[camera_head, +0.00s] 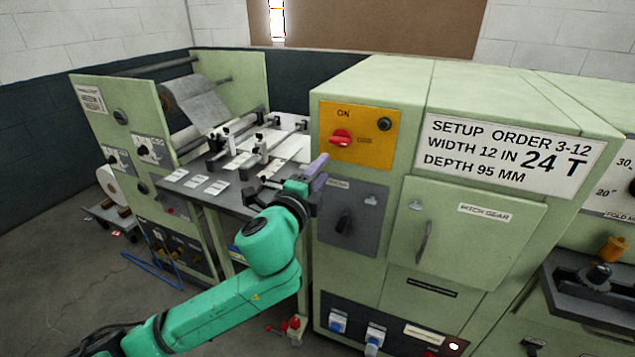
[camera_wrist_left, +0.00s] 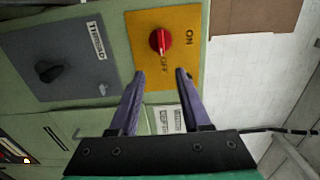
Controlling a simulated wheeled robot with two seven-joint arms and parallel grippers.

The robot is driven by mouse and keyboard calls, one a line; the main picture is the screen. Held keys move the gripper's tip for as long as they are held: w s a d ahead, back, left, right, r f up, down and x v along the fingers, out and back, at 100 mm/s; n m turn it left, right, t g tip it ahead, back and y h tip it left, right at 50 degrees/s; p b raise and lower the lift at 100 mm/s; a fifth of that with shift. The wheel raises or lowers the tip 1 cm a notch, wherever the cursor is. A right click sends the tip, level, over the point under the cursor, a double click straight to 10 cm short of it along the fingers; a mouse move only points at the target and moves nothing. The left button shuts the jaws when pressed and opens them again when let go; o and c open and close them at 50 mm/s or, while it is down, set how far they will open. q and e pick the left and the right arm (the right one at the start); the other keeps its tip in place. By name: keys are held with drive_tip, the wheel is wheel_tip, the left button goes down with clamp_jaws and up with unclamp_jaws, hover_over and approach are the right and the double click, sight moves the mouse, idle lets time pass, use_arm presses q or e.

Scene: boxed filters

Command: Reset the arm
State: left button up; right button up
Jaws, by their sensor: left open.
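My left arm comes in from the left in green, and its left gripper (camera_head: 318,172) is beside the front of the machine cabinet, below and left of the yellow switch panel (camera_head: 359,134). In the left wrist view the two purple fingers of the left gripper (camera_wrist_left: 158,78) are apart with nothing between them. They point toward the yellow panel (camera_wrist_left: 166,45) and its red rotary knob (camera_wrist_left: 160,40), marked ON and OFF. The red knob also shows in the head view (camera_head: 341,137). I cannot tell whether the fingertips touch the panel. My right gripper is not in view.
The green cabinet (camera_head: 462,236) has a grey panel with a black knob (camera_head: 345,222) and a door handle. A machine bed with small cards (camera_head: 215,187) lies left, below a grey roll (camera_head: 196,102). A blue hose (camera_head: 150,270) lies on the open floor.

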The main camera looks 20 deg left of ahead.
use_arm(q)
drive_tip(key=shift+s, duration=0.85)
drive_tip(key=w+a+f+n+g+y, duration=0.1)
drive_tip(key=a+f+n+g, duration=0.3)
drive_tip(key=f, duration=1.1)
drive_tip(key=w+a+f+n+g+y, duration=0.15)
drive_tip(key=a+f, duration=0.35)
drive_tip(key=f, duration=1)
drive_tip(key=s+a+f+n+g, duration=0.1)
drive_tip(key=s+f+n+g, duration=0.15)
drive_tip(key=f, duration=0.45)
drive_tip(key=s+a+f+n+g, duration=0.1)
drive_tip(key=s+a+f, duration=0.1)
drive_tip(key=s+f, duration=0.35)
drive_tip(key=s+f+n+g, duration=0.4)
drive_tip(key=s+f, duration=1.2)
drive_tip(key=f, duration=0.2)
drive_tip(key=s+d+f+n+g, duration=0.1)
drive_tip(key=s+f, duration=0.1)
drive_tip(key=s, duration=0.5)
drive_tip(key=s+d+f+n+g+h, duration=0.1)
drive_tip(key=s+f, duration=0.2)
drive_tip(key=s, duration=0.4)
drive_tip(key=s+d+f+n+g, duration=0.1)
drive_tip(key=s+f+g, duration=0.1)
drive_tip(key=s, duration=0.5)
drive_tip(key=shift+s+d+f+n, duration=0.3)
drive_tip(key=shift+s+d+f, duration=0.1)
drive_tip(key=shift+f, duration=0.15)
